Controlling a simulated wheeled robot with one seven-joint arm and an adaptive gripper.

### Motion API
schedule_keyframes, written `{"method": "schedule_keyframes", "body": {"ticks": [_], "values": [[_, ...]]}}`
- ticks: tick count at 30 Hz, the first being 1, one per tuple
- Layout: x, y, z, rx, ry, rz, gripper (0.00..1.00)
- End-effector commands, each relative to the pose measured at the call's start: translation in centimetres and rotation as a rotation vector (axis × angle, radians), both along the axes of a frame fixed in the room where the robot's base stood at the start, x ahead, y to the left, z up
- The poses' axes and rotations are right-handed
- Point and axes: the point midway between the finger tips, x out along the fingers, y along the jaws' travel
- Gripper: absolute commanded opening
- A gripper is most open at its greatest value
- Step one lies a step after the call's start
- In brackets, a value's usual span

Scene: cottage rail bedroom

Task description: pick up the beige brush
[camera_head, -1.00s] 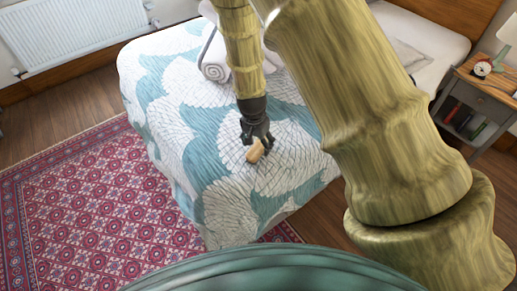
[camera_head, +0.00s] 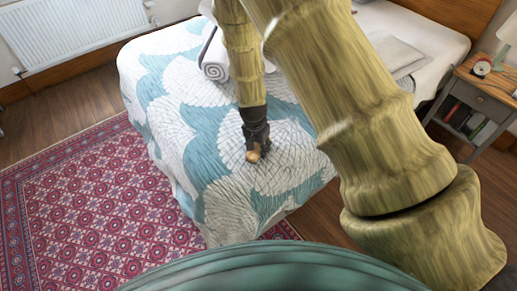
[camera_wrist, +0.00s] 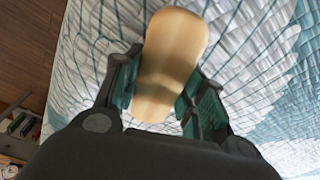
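The beige brush (camera_wrist: 172,55) is a smooth, rounded tan piece between the two fingers of my gripper in the wrist view. Its near end reaches towards the palm. My gripper (camera_wrist: 165,75) has one dark finger with green pads on each side of it. The fingertips are close to its sides; I cannot tell whether both press on it. In the head view my gripper (camera_head: 256,150) points down at the bed, and only a small part of the brush (camera_head: 253,156) shows at the fingertips. The fingers hide the rest.
The bed (camera_head: 225,205) has a teal and white patterned cover, clear around my gripper. A rolled towel (camera_head: 215,62) lies farther back. A nightstand (camera_head: 485,98) with a clock (camera_head: 482,67) stands at the right. A red rug (camera_head: 90,205) covers the floor at the left.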

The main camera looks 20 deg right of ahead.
Motion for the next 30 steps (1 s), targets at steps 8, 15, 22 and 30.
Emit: {"method": "schedule_keyframes", "body": {"ticks": [8, 15, 22, 30], "values": [[0.0, 0.0, 0.0, 0.0, 0.0, 0.0, 0.1], [0.0, 0.0, 1.1, 0.0, -0.001, 0.0, 0.1], [0.0, 0.0, 3.7, -0.001, -0.002, 0.001, 0.1], [-6.5, 1.8, 4.0, 0.0, 0.002, 0.001, 0.1]]}}
